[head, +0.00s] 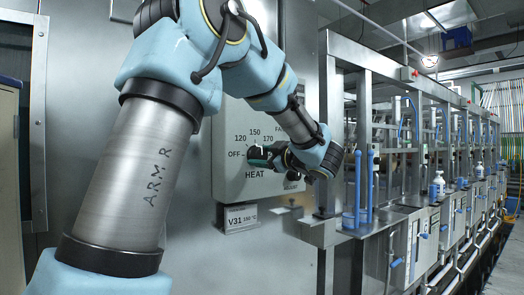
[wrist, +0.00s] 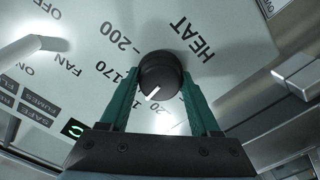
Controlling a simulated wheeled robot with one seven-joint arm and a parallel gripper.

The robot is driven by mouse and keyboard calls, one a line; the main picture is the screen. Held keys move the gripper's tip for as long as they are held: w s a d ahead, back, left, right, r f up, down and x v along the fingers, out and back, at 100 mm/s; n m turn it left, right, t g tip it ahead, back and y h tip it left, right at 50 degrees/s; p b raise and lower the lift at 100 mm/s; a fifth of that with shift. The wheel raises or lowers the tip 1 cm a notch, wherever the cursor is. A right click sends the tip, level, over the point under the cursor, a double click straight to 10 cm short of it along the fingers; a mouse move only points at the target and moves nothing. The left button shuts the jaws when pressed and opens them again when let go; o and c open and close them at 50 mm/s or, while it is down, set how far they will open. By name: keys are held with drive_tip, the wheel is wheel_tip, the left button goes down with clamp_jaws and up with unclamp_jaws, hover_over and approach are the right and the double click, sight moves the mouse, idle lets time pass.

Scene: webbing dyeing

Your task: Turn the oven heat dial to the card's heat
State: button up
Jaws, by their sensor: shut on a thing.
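The heat dial is a round black knob (wrist: 161,75) with a white pointer line, on a pale panel (head: 231,170) lettered HEAT. The green fingers of my gripper (wrist: 155,88) are shut on the knob, one on each side. In the wrist view the pointer slants down-left, toward the 150 and 120 side; those figures are partly hidden, so I cannot tell the exact setting.
FAN and OFF markings and a lit green indicator (wrist: 75,129) show on the panel in the wrist view. A white lever-like handle (wrist: 32,46) sits at its left. A row of metal dyeing stations (head: 410,210) with blue handles runs along the right in the head view.

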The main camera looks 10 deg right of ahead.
drive_tip(key=shift+m+p, duration=0.3)
drive_tip(key=shift+m, duration=0.3)
drive_tip(key=o, duration=1.4)
drive_tip(key=shift+c, duration=0.2)
drive_tip(key=b+v, duration=0.4)
drive_tip(key=v, duration=0.6)
drive_tip(key=shift+s+d, duration=0.2)
drive_tip(key=shift+s, duration=0.15)
